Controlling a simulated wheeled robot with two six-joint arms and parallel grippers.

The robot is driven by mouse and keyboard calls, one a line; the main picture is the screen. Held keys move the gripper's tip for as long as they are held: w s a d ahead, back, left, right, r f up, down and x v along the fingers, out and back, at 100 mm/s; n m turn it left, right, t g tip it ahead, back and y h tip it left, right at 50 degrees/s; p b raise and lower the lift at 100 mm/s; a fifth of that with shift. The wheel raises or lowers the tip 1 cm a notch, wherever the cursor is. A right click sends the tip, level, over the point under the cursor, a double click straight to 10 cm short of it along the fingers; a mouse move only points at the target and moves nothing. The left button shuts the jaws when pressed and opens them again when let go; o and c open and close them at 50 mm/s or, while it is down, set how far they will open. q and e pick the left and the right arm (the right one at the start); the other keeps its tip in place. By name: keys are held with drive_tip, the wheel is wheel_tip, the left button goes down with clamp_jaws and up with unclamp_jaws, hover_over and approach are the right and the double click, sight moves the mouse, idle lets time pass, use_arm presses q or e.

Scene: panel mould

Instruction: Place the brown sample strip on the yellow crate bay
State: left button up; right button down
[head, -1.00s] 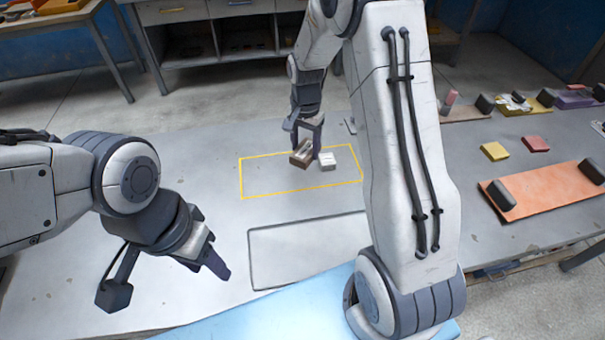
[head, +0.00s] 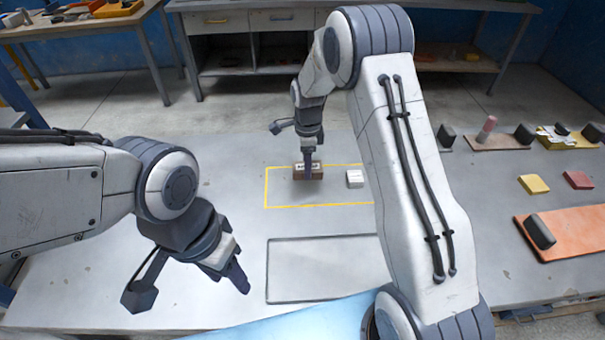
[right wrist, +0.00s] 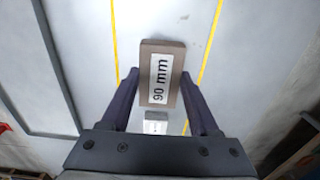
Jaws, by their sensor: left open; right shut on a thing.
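The brown sample strip (head: 308,174) is a small brown block with a white label. In the right wrist view the label on the strip (right wrist: 162,78) reads "90 mm". My right gripper (head: 308,163) is shut on it, one finger on each side. The strip is over the left part of the yellow-outlined bay (head: 266,188) on the grey table, roughly square to the lines. I cannot tell whether it touches the table. My left gripper (head: 192,285) is open and empty over the table's front left.
A small white block (head: 355,178) stands inside the yellow outline, right of the strip. A dark-outlined rectangle (head: 330,270) in front is empty. At right are a yellow block (head: 533,184), a red block (head: 578,180) and an orange board (head: 575,233). My right arm hides part of the table.

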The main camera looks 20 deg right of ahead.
sight(302, 176)
drive_tip(key=shift+w+a+f, duration=0.15)
drive_tip(key=shift+a+f, duration=0.3)
drive_tip(key=shift+a, duration=0.25)
wheel_tip(302, 176, down, 3)
drive_tip(key=shift+f+p, duration=0.15)
drive_tip(key=shift+p, duration=0.25)
drive_tip(key=shift+f, duration=0.3)
drive_tip(key=shift+f, duration=0.15)
drive_tip(key=shift+c, duration=0.6)
unclamp_jaws()
